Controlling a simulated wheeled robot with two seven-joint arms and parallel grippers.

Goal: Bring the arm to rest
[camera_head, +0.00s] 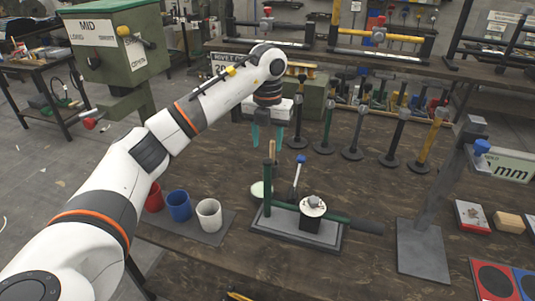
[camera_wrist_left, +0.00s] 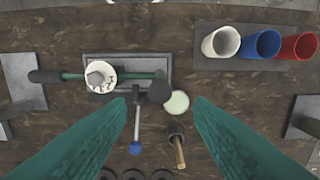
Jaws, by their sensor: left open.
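My left arm reaches in from the left over the bench (camera_head: 200,260). Its left gripper (camera_head: 267,137) hangs pointing down above the bench, behind the green-levered press (camera_head: 300,222). In the left wrist view the two teal fingers (camera_wrist_left: 161,103) are spread wide apart with nothing held between them. Beyond the fingertips, the press (camera_wrist_left: 118,67) with its round white cup of small pieces shows below on the bench. A blue-ended tool (camera_wrist_left: 136,147), a wooden-handled tool (camera_wrist_left: 178,150) and a pale green disc (camera_wrist_left: 178,103) lie near it. My right gripper does not show.
Red, blue and white cups (camera_head: 209,214) stand on a grey mat at left. Several upright posts (camera_head: 355,135) on round bases stand behind the press. A green MID machine (camera_head: 115,48) is at the back left. A tall grey stand (camera_head: 425,240) with a "mm" sign is at right.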

